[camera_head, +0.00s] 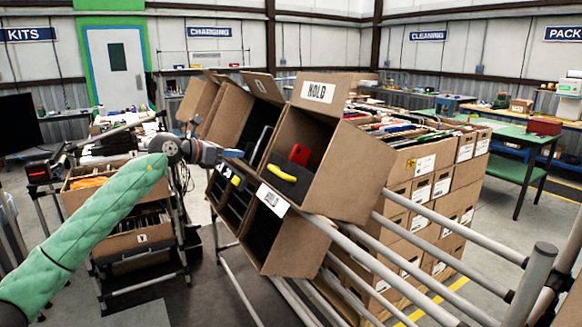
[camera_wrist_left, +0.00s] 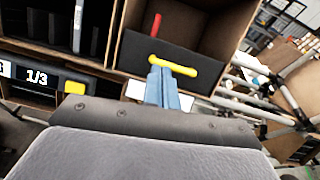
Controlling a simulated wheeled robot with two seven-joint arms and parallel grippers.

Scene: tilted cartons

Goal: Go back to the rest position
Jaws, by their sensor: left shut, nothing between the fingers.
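My left arm, in a green sleeve, comes in from the left in the head view. My left gripper (camera_head: 234,153) is in front of the tilted cartons, with its fingers shut and empty. In the left wrist view its blue-grey fingers (camera_wrist_left: 162,86) are together, and their tips overlap the lower edge of a yellow handle (camera_wrist_left: 173,65) in the picture; I cannot tell if they touch. The handle (camera_head: 282,173) is on a dark bin inside the tilted carton marked HOLD (camera_head: 345,165). A red item (camera_head: 299,154) stands behind the handle. My right gripper is not in view.
Metal rack rails (camera_head: 440,235) run to the lower right. A lower carton (camera_head: 290,240) is under the HOLD carton. Stacked file boxes (camera_head: 425,180) stand behind it. A cart with boxes (camera_head: 135,235) is at the left. A green table (camera_head: 500,145) is at the far right.

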